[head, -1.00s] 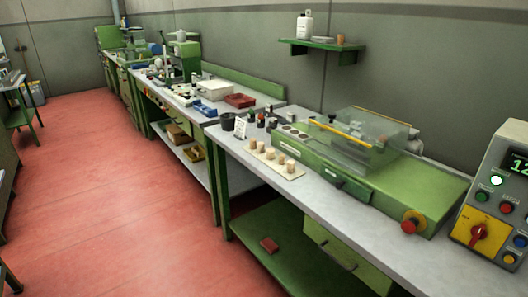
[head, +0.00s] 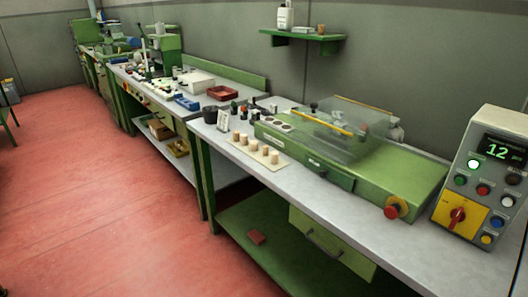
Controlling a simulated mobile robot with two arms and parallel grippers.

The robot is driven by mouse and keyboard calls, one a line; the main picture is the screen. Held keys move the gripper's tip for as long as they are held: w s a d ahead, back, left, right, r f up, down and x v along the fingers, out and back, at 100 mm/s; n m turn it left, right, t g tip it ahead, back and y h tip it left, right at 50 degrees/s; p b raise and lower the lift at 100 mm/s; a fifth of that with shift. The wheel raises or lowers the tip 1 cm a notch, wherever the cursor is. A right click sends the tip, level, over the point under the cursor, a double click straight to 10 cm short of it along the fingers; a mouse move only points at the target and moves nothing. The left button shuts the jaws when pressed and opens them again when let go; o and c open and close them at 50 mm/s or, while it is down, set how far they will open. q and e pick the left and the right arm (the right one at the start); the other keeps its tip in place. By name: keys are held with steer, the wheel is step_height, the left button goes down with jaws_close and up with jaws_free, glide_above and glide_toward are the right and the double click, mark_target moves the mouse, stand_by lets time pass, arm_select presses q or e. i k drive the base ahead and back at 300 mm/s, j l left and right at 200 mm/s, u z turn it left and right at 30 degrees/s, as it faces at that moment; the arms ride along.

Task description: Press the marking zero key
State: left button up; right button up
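A grey control box (head: 451,163) stands at the right end of the bench. Its green display (head: 502,150) reads 12, with a smaller mark after it that I cannot read. A red rotary switch (head: 457,215) sits on a yellow plate. Key labels are too small to read, so I cannot tell which is the marking zero key. Neither gripper is in view.
A green machine (head: 405,172) with a clear cover and a red stop knob (head: 396,208) lies left of the box. A board with several corks (head: 269,171) and a black cup (head: 210,115) stand farther left. The bench front (head: 400,260) is clear.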

mark_target(507, 202)
steer(key=z, duration=1.6)
